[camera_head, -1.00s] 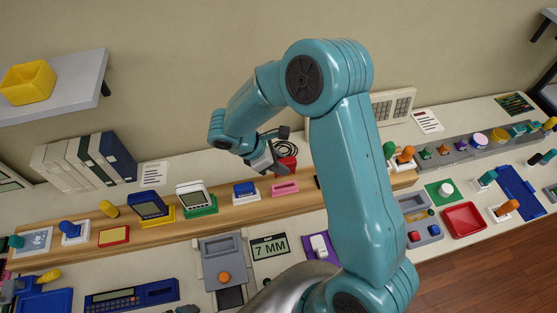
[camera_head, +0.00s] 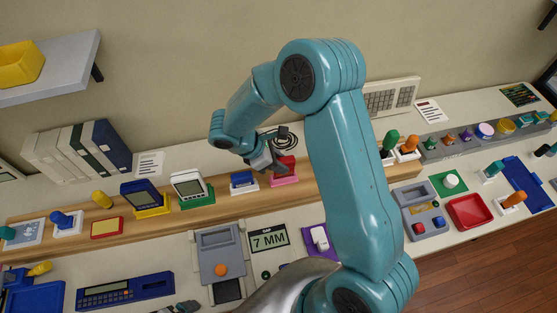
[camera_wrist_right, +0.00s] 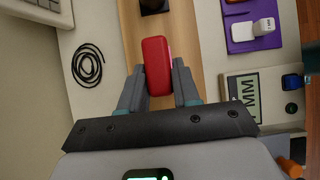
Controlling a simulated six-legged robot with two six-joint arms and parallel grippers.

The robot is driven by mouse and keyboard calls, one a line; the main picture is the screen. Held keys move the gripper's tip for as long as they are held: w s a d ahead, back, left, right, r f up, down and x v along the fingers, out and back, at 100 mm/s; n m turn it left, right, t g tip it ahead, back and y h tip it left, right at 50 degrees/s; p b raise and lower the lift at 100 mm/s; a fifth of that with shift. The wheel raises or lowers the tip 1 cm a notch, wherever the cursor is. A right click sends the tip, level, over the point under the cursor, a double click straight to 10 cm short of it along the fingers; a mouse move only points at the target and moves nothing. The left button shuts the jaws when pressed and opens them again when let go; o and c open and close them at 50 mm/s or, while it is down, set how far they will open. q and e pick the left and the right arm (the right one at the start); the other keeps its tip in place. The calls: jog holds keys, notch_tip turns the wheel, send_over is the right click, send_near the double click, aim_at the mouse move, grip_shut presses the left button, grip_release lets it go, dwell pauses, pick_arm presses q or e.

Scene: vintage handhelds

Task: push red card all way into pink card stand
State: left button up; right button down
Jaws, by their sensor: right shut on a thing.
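The red card (camera_head: 287,162) stands upright at the pink card stand (camera_head: 285,181) on the wooden shelf. Its lower edge meets the top of the stand; how deep it sits in the slot I cannot tell. My right gripper (camera_head: 268,162) is shut on the red card and partly covers its left side. In the right wrist view the red card (camera_wrist_right: 157,66) lies between the two fingers of my right gripper (camera_wrist_right: 158,82). The stand is mostly hidden behind the card there. My left gripper is not in view.
Left of the pink stand are a white stand with a blue cartridge (camera_head: 243,181) and handhelds on green (camera_head: 191,188) and yellow (camera_head: 148,198) stands. A coiled black cable (camera_wrist_right: 88,64) lies behind the shelf. My right arm hides the shelf right of the stand.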

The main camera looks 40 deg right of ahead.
jog(key=shift+w, duration=0.15)
jog(key=shift+b, duration=0.35)
dwell(1.2)
jog(key=shift+s+f+b, duration=0.35)
jog(key=shift+f+b, duration=0.4)
jog(key=shift+b, duration=0.05)
jog(key=shift+s+f+b, duration=0.15)
jog(key=shift+f+b, duration=0.35)
jog(key=shift+r, duration=0.15)
jog(key=shift+r, duration=0.1)
jog(key=shift+r, duration=0.1)
